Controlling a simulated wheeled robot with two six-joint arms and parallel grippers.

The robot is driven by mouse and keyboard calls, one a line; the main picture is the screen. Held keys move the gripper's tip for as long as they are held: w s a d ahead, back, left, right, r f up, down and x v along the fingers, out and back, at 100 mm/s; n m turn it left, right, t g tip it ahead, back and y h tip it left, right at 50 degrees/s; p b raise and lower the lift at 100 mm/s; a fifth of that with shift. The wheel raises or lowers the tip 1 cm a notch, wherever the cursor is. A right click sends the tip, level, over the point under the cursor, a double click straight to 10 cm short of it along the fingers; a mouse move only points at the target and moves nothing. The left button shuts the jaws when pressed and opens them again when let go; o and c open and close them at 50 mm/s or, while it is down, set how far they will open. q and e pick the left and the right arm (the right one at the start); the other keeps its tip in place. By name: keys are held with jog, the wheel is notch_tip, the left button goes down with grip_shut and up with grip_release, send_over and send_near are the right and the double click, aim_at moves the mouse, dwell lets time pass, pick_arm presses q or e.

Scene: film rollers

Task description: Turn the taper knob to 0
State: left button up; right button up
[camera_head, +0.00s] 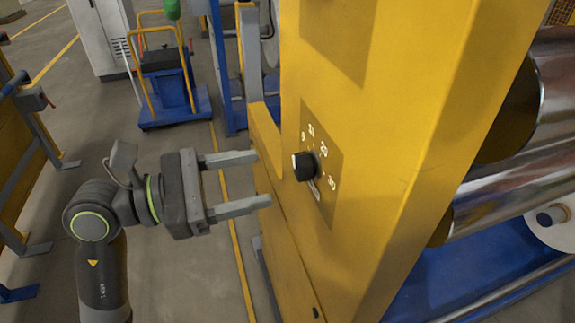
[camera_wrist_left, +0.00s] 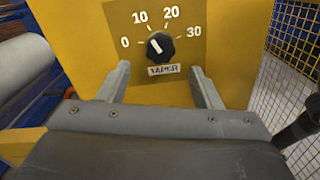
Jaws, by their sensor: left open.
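The taper knob (camera_head: 305,166) is a round black knob with a white pointer mark, on a plate on the yellow machine panel. In the left wrist view the knob (camera_wrist_left: 163,47) sits inside a scale of 0, 10, 20 and 30, above a label reading TAPER (camera_wrist_left: 163,70). My right gripper is not in view.
The yellow panel (camera_head: 400,120) fills the middle of the head view. Shiny metal rollers (camera_head: 545,90) lie to its right. A blue cart (camera_head: 175,106) with yellow rails stands at the back left. The grey floor around my left arm is open.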

aim_at(294, 170)
pick_arm(q)
jog(key=shift+p+x, duration=0.55)
jog(key=shift+x, duration=2.6)
jog(key=c, duration=1)
